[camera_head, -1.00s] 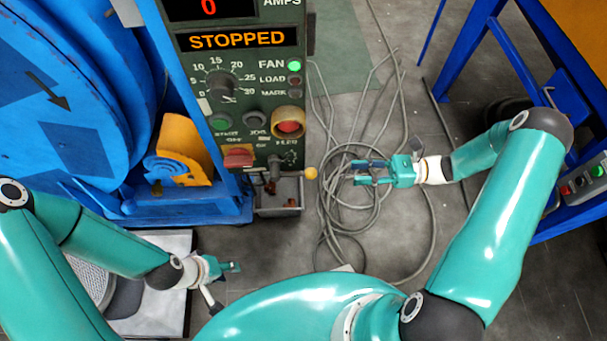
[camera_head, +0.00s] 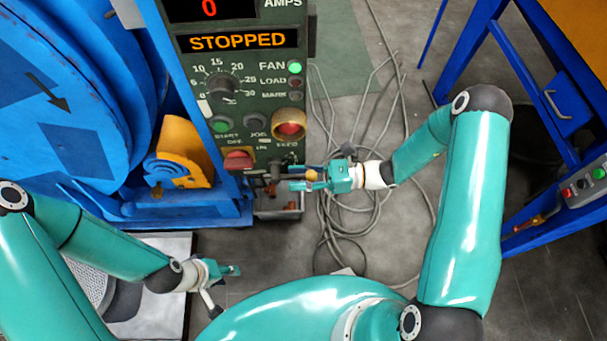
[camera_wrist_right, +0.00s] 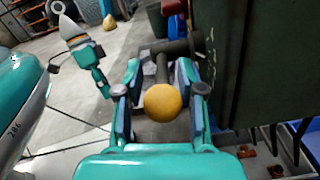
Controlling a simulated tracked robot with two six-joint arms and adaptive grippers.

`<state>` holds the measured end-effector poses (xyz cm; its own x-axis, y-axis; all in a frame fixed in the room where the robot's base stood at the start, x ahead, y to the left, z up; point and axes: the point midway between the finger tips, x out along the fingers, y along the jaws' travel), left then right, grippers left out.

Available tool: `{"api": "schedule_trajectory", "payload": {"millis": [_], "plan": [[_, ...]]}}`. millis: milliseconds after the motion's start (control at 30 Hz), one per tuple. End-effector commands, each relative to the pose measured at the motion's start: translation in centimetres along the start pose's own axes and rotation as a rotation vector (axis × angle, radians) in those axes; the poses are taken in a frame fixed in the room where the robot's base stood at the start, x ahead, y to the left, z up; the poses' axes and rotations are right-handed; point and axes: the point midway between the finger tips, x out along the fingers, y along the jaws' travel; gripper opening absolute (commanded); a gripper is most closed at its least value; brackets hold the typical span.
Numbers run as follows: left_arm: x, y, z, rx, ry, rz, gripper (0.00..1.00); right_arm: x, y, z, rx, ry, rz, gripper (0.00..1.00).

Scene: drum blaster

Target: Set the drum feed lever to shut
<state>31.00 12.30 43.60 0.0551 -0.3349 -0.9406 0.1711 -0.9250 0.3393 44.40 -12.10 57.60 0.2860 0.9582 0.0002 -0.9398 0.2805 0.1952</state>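The feed lever ends in a yellow ball knob (camera_head: 312,174) at the lower right of the green control panel (camera_head: 250,100). In the right wrist view, the knob (camera_wrist_right: 162,102) and its dark rod (camera_wrist_right: 162,68) sit between the two fingers of my right gripper (camera_wrist_right: 160,100). These fingers are apart, with gaps visible on both sides of the knob. In the head view, my right gripper (camera_head: 306,180) partly hides the knob and the lever's base. My left gripper (camera_head: 232,270) hangs low at the left, away from the panel; its finger opening is too small to judge.
The panel display reads STOPPED (camera_head: 237,41), and the fan light (camera_head: 295,67) is green. A red switch (camera_head: 239,160) and a yellow-ringed red button (camera_head: 290,127) are near the lever. A grey bin (camera_head: 280,212) stands below. Cables (camera_head: 365,215) lie on the floor.

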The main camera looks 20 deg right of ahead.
Motion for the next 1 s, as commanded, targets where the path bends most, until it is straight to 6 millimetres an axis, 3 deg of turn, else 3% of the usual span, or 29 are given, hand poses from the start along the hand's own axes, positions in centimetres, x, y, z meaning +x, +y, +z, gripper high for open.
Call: {"api": "schedule_trajectory", "payload": {"millis": [200, 433, 467, 733, 767, 833, 1000], "plan": [[0.0, 0.0, 0.0, 0.0, 0.0, 0.0, 0.4, 0.0, 0.0, 0.0, 0.0, 0.0, 0.0, 0.38], [0.0, 0.0, 0.0, 0.0, 0.0, 0.0, 0.4, 0.0, 0.0, 0.0, 0.0, 0.0, 0.0, 0.02], [0.0, 0.0, 0.0, 0.0, 0.0, 0.0, 0.4, 0.0, 0.0, 0.0, 0.001, 0.0, 0.0, 0.0], [0.0, 0.0, 0.0, 0.0, 0.0, 0.0, 0.4, -0.1, 0.1, -0.1, 0.002, 0.0, 0.002, 0.0], [0.1, 0.2, 0.2, 0.009, -0.005, 0.001, 0.4, -1.9, -0.6, 0.0, -0.004, 0.002, -0.007, 0.0], [0.0, 0.0, 0.0, -0.001, 0.0, 0.0, 0.4, -0.8, -0.1, -0.1, 0.001, 0.0, 0.001, 0.0], [0.4, -0.1, 0.0, 0.0, 0.0, 0.0, 0.4, -0.4, 0.0, -0.3, 0.0, -0.017, 0.002, 0.0]]}}
